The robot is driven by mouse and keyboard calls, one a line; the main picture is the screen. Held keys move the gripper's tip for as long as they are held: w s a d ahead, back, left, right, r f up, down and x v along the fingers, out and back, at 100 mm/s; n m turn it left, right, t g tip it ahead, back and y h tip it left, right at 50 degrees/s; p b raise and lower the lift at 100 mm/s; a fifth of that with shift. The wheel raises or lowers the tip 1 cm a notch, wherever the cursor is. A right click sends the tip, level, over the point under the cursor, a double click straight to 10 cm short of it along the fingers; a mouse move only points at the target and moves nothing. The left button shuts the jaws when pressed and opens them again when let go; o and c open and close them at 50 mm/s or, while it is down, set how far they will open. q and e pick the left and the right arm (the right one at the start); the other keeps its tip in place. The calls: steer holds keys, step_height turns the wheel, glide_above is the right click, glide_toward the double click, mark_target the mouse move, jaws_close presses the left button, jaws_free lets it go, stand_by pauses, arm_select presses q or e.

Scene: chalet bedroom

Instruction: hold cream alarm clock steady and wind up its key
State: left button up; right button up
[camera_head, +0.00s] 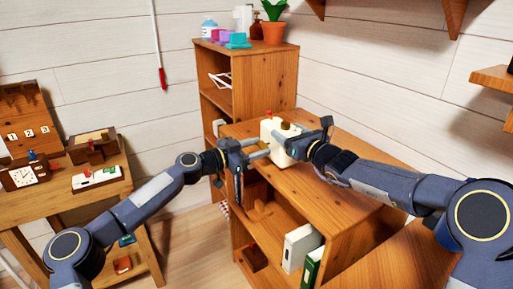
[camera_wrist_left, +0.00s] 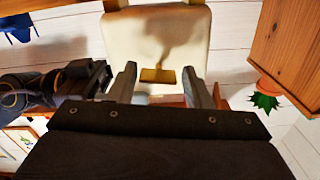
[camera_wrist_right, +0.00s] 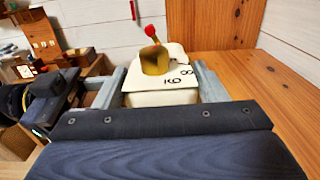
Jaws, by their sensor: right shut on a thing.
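The cream alarm clock (camera_head: 277,152) is on top of the wooden cabinet, with a brass part and a red knob at its top. In the right wrist view the clock (camera_wrist_right: 160,98) sits between the fingers of my right gripper (camera_wrist_right: 158,92), which is shut on its body; part of its numbered face shows. In the left wrist view the brass winding key (camera_wrist_left: 157,75) stands out from the clock's cream back. My left gripper (camera_wrist_left: 160,85) is open, with its fingertips on either side of the key and gaps to both sides.
A taller shelf (camera_head: 266,75) behind the clock bears a potted plant (camera_head: 273,30), a bottle and coloured blocks. A work table (camera_head: 80,198) with another clock stands at the left.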

arm_select(q)
steer(key=shift+o, duration=1.1)
steer(key=shift+r, duration=0.1)
steer(key=v, duration=1.2)
arm_select(e)
steer(key=o, duration=1.3)
steer(key=shift+o, duration=0.3)
